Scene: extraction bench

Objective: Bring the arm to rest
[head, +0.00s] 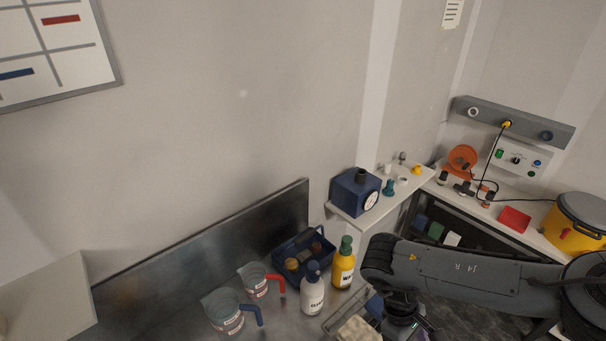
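My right arm (470,272) comes in from the right edge and reaches over the gap beside the steel bench. Its wrist end points down at the lower edge of the picture. My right gripper (408,325) is only partly seen there, dark and cut off by the frame, so its fingers cannot be made out. A pale block-like item (357,330) lies just left of it; I cannot tell whether they touch. My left arm and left gripper are out of view.
The steel bench (160,290) carries two jugs (225,315) (254,281), a white bottle (312,292), a yellow bottle (343,265) and a blue basket (292,268). A blue gauge box (352,192) stands on the shelf behind. A yellow pot (575,225) stands at right.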

